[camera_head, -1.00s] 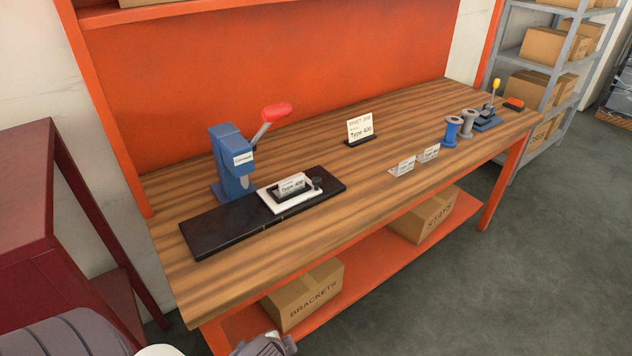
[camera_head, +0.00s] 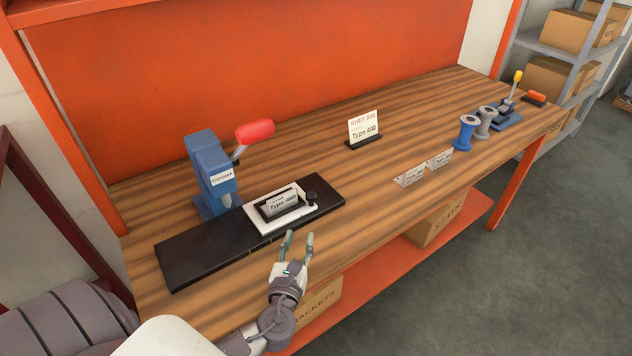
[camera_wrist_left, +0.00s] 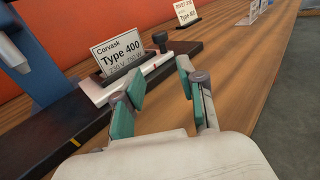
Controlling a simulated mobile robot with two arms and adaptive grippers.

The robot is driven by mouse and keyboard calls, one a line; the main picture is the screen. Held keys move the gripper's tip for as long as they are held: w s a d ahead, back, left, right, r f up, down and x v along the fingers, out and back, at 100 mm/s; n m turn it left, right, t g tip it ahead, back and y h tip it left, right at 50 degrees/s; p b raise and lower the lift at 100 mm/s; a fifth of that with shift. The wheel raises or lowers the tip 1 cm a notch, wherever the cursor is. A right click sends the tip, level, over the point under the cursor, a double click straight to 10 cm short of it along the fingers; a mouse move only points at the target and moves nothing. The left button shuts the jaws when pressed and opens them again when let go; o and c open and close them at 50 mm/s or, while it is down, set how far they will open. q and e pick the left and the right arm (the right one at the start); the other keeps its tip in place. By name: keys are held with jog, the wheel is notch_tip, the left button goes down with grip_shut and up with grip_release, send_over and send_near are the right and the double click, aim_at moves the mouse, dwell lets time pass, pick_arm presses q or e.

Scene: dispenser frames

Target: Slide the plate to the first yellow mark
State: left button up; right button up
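The white plate (camera_head: 258,221) sits on the black rail (camera_head: 200,253) on the workbench. It carries a card reading "Corvask Type 400" (camera_head: 283,203) in a dark holder and a black knob (camera_head: 311,196) at its right end. In the left wrist view the plate's card (camera_wrist_left: 119,62) and knob (camera_wrist_left: 160,40) show close ahead. A yellow mark (camera_wrist_left: 75,142) shows on the rail's front edge. My left gripper (camera_head: 298,236) is open and empty, just in front of the plate and apart from the knob. Its fingers (camera_wrist_left: 160,85) show spread in the wrist view. My right gripper is not in view.
A blue press (camera_head: 212,175) with a red-handled lever stands behind the rail. A "Rivet job Type 400" sign (camera_head: 363,128) stands further back. Two small cards (camera_head: 410,176), spools (camera_head: 467,132) and a small blue tool (camera_head: 505,116) lie right. The bench's front strip is clear.

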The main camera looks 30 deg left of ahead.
aim_at(310, 200)
pick_arm(q)
jog(key=shift+w+a+r, duration=0.15)
jog(key=shift+w+a, duration=0.1)
jog(key=shift+w, duration=0.45)
jog(key=shift+w+a+r+p, duration=0.1)
jog(key=shift+w+r+p, duration=0.3)
jog(key=shift+w+r, duration=0.15)
jog(key=x, duration=0.4)
jog(key=shift+s, duration=0.1)
jog(key=x, duration=0.3)
jog(key=shift+w+a+f+p, duration=0.2)
jog(key=shift+w+f+p, duration=0.05)
jog(key=shift+w+p, duration=0.15)
jog(key=shift+x, duration=1)
jog(key=shift+w+a, duration=0.1)
jog(key=shift+w, duration=0.15)
jog(key=shift+w+a, duration=0.1)
jog(key=shift+w, duration=0.1)
jog(key=shift+c, duration=0.7)
jog(key=c, duration=0.6)
grip_shut()
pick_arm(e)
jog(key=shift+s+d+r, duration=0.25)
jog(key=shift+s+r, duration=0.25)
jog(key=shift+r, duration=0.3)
